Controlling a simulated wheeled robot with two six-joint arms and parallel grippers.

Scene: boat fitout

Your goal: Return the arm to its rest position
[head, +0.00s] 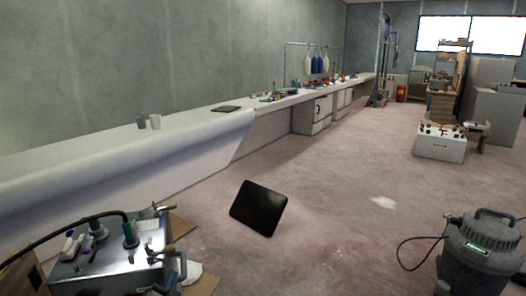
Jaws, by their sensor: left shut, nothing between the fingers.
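My left gripper (172,270) shows only small at the lower left, among the tools at the right edge of a metal-topped unit. It is hard to make out there; its jaws are shut with nothing seen between them. I cannot tell whether it touches anything. My right gripper is not in view.
The metal-topped unit (75,270) carries bottles, tools and a black hose. A tilted black panel (258,208) is ahead. A grey vacuum (480,250) is lower right, a white tool box (440,148) farther back. A long white counter (190,132) lines the left wall. The middle floor is mostly clear.

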